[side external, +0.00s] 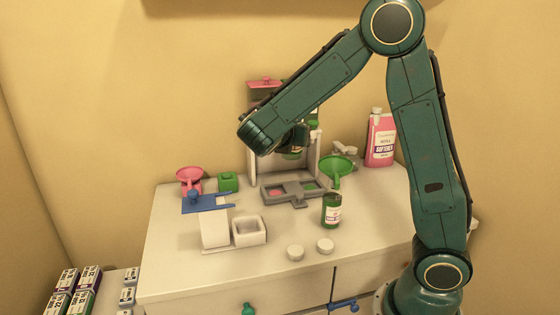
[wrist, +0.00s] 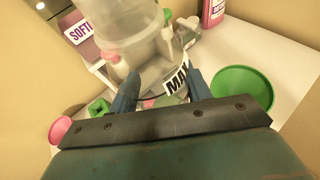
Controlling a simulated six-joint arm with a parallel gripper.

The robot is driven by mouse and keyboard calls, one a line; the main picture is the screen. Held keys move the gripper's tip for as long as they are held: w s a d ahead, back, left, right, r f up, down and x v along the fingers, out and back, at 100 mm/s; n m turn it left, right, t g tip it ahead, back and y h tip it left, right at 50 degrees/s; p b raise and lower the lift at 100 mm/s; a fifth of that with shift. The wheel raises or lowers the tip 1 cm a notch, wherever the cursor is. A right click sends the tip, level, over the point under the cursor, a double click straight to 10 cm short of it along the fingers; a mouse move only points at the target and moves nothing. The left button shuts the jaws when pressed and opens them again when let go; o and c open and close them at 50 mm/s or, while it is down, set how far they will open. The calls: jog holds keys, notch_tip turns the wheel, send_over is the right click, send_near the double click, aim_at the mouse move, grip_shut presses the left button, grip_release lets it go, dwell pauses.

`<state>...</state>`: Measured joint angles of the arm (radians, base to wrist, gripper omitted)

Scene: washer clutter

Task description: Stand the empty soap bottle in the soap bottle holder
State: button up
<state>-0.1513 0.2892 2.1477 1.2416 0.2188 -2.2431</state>
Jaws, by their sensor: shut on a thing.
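My gripper (wrist: 162,88) is in front of the dispenser stand at the back of the counter. Its two blue fingers are shut on a pale thing with a label reading "MAX" (wrist: 177,79). Most of this thing is hidden, and I cannot tell for sure that it is the empty soap bottle. A clear cylinder (wrist: 120,28) rises just beyond the fingers. In the side view my gripper (side external: 293,146) hides much of the stand. A green bottle (side external: 332,215) with a pale label stands upright on the counter. I cannot tell which fixture is the soap bottle holder.
A grey tray (side external: 268,196) lies below my gripper. A green funnel (side external: 337,165), a pink softener bottle (side external: 381,150) and a pink funnel (side external: 189,178) stand around it. A white box (side external: 249,232) and two white caps (side external: 295,252) are nearer the front. The front right counter is clear.

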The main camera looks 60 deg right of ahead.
jog(key=shift+f, duration=0.1)
notch_tip(320, 180, down, 16)
dwell(0.6)
jog(key=shift+f, duration=0.1)
jog(key=shift+f, duration=1.8)
jog(key=shift+f, duration=0.15)
jog(key=o, duration=1)
